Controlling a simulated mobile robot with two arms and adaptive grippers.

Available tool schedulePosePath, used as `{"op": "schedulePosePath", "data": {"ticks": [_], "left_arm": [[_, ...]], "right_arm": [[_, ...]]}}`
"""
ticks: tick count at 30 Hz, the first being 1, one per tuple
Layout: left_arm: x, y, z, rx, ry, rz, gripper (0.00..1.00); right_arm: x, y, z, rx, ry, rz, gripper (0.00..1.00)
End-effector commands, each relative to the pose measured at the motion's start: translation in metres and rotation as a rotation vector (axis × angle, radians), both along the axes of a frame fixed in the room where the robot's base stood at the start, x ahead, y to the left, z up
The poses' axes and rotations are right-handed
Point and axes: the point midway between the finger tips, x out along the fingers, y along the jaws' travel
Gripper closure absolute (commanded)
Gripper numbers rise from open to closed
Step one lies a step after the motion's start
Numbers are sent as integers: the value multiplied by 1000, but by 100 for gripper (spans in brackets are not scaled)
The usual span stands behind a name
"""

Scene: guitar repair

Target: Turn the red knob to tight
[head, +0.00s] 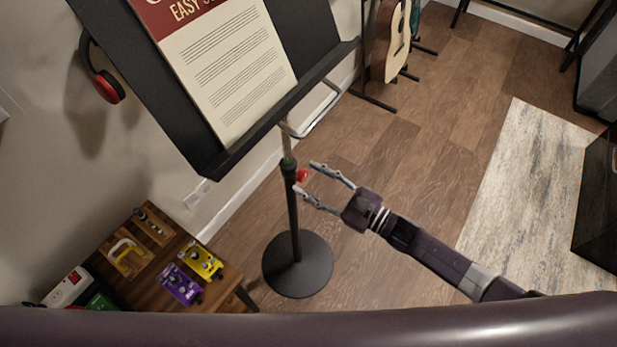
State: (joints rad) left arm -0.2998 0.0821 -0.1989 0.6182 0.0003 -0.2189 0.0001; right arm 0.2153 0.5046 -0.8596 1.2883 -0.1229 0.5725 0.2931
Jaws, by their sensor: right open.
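The red knob (302,175) is on the pole of the black music stand (292,215), just below the stand's desk. My right gripper (307,180) comes in from the right and is open, with its two fingers spread above and below the knob. The knob shows between or just beyond the fingertips; I cannot tell whether they touch it. The stand's desk (318,38) holds a sheet booklet (225,75) and the stand is upright on its round base (297,265). My left gripper is not in view.
Red headphones (107,86) hang at the desk's left. An acoustic guitar (390,42) stands behind. The floor around the stand base is clear.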

Motion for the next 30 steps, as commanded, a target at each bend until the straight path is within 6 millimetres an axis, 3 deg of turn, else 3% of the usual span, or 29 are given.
{"op": "schedulePosePath", "data": {"ticks": [9,15,30], "left_arm": [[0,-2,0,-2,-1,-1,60],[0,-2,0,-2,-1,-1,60],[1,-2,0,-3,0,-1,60]], "right_arm": [[-40,-55,-2,-5,4,0,56],[-58,-80,-2,-3,4,-1,56],[-64,-89,-1,-2,1,-1,56]]}}
